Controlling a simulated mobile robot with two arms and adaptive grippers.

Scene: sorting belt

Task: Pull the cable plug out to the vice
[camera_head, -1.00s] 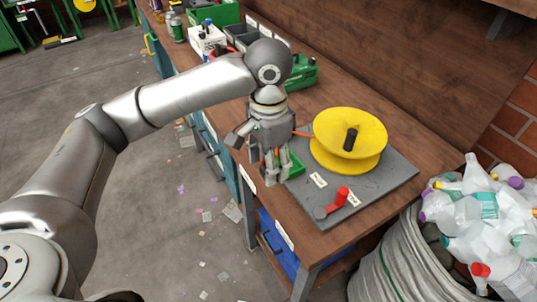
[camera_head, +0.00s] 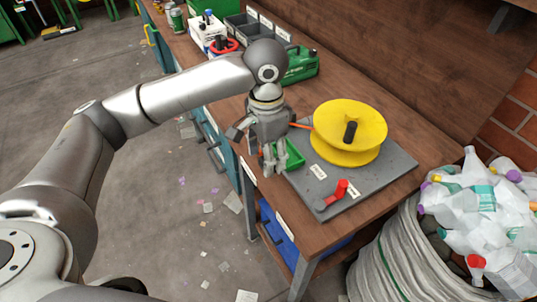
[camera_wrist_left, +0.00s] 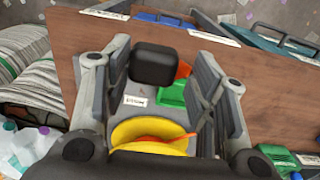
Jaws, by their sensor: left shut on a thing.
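A yellow spool (camera_head: 349,128) stands on a grey plate (camera_head: 396,170) on the workbench. An orange cable (camera_head: 300,126) runs from it to my left gripper (camera_head: 273,168), which is over the bench's front edge. In the wrist view the left gripper is shut on a black block (camera_wrist_left: 153,66), seemingly the plug, with an orange part beside it. The cable (camera_wrist_left: 202,132) rises from the spool (camera_wrist_left: 150,133) and passes partly behind a finger. A green open-topped piece (camera_head: 292,155) sits right beside the fingers; I cannot tell whether it is the vice. My right gripper is out of view.
A green toolbox (camera_head: 300,65), dark bins (camera_head: 243,24) and a red ring (camera_head: 223,46) are farther back. A bag of bottles (camera_head: 475,215) stands at the right.

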